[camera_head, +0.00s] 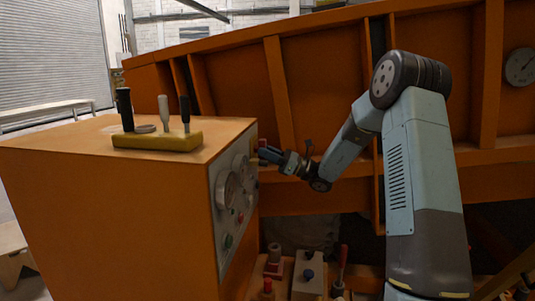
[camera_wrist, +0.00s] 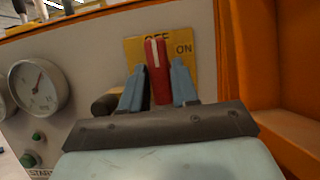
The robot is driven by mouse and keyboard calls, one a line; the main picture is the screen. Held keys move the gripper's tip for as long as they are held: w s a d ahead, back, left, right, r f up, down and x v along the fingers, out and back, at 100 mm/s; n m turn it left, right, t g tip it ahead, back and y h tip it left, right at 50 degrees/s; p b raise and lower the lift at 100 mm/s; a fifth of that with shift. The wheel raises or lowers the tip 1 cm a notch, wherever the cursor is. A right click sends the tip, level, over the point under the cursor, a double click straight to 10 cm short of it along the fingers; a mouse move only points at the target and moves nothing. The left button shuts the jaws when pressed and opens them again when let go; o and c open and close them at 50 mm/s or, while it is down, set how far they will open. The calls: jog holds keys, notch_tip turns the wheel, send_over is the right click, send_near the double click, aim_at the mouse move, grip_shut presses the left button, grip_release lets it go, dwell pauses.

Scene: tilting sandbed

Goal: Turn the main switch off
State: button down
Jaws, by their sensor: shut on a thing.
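The main switch is a red handle with a white line (camera_wrist: 155,60) in front of a yellow plate (camera_wrist: 134,48) marked OFF and ON. The handle points nearly straight up, leaning slightly left, with its top over the OFF lettering. ON is to its right. My gripper (camera_wrist: 158,84) has one blue finger on each side of the handle and is shut on it. In the head view my gripper (camera_head: 272,155) is at the right face of the orange cabinet (camera_head: 110,220), and the switch is small and partly hidden there.
A round gauge (camera_wrist: 39,88) and a green START button (camera_wrist: 28,160) are left of the switch. Levers stand on a yellow block (camera_head: 155,141) on the cabinet top. The large orange sandbed wall (camera_head: 330,70) rises behind; more levers and knobs (camera_head: 308,274) sit low.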

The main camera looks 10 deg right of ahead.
jog(key=c, duration=1)
grip_release()
jog(key=shift+o, duration=0.2)
jog(key=shift+d, duration=0.1)
jog(key=v, duration=1.3)
jog(key=shift+d+f, duration=0.2)
jog(key=shift+d, duration=0.1)
jog(key=s+a+r+n+g+h, duration=0.2)
jog(key=s+a+n+g+h, duration=0.3)
jog(key=s, duration=0.5)
jog(key=s+a+r+n+g+h, duration=0.3)
jog(key=s+a+n+h, duration=0.25)
jog(key=s, duration=0.45)
jog(key=s+d+r+n+t+h, duration=0.2)
jog(key=s+d+n+h, duration=0.3)
jog(key=s, duration=0.4)
jog(key=s+d+r+n+t+h, duration=0.2)
jog(key=s+d+n+t+h, duration=0.2)
jog(key=s, duration=0.6)
jog(key=shift+d+n+t+h, duration=0.3)
jog(key=shift+d+n+h, duration=0.45)
jog(key=shift+n+h, duration=0.2)
